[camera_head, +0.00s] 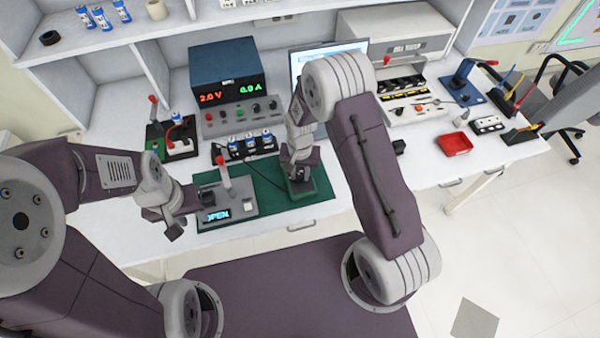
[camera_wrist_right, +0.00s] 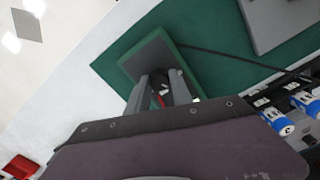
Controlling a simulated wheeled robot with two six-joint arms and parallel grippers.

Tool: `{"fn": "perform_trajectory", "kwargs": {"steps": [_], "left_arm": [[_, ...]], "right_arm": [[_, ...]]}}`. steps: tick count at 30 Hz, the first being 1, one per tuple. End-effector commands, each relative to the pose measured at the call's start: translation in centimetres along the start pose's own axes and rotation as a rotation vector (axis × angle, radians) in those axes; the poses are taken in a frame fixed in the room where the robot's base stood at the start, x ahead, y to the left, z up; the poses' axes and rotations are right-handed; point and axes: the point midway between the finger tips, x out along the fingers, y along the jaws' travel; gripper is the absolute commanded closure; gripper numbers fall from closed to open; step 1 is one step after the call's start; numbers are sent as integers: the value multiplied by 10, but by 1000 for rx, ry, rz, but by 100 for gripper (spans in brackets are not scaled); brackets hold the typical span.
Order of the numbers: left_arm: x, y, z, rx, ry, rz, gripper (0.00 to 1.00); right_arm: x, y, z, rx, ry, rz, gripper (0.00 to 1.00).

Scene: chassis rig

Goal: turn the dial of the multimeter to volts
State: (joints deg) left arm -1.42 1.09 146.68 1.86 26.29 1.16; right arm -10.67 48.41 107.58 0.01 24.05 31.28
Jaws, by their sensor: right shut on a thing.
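The multimeter (camera_head: 304,191) is a grey-faced device with a green edge, lying on the green mat (camera_head: 262,173). It also shows in the right wrist view (camera_wrist_right: 143,53). My right gripper (camera_head: 299,174) is over it. In the right wrist view its two fingers (camera_wrist_right: 162,95) are close together on the dark dial (camera_wrist_right: 166,82), which shows a bit of red. The fingers and arm hide most of the dial and its markings. My left gripper (camera_head: 174,222) hangs empty at the left edge of a grey fixture; the gap between its fingers is unclear.
The grey fixture (camera_head: 243,192) has a red-tipped lever and a display reading OPEN. Behind stand a power supply (camera_head: 228,85), a rack of blue-and-white cells (camera_head: 250,143) and a monitor (camera_head: 300,62). A dark cable crosses the mat. A red tray (camera_head: 454,144) is at right.

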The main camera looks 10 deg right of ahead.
Motion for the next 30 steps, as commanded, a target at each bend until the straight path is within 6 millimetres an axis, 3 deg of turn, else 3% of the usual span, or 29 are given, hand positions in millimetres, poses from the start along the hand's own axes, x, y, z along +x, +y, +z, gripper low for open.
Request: {"fn": "perform_trajectory", "kwargs": {"steps": [2, 3, 5, 16, 24, 30], "left_arm": [[0, 0, 0, 0, 0, 0, 64], [0, 0, 0, 0, 0, 0, 64], [0, 0, 0, 0, 0, 0, 64], [0, 0, 0, 0, 0, 0, 64], [-1, 0, 0, 0, 0, 0, 64], [-1, 0, 0, 0, 0, 0, 64]], "right_arm": [[0, 0, -1, -1, 2, -1, 100], [0, 0, -1, -1, 2, -1, 68], [0, 0, -1, -1, 2, -1, 51], [-7, -1, -1, -1, 4, -2, 51], [-65, -1, -2, -1, 6, -4, 51], [-89, 0, -1, -1, 3, -2, 51]]}}
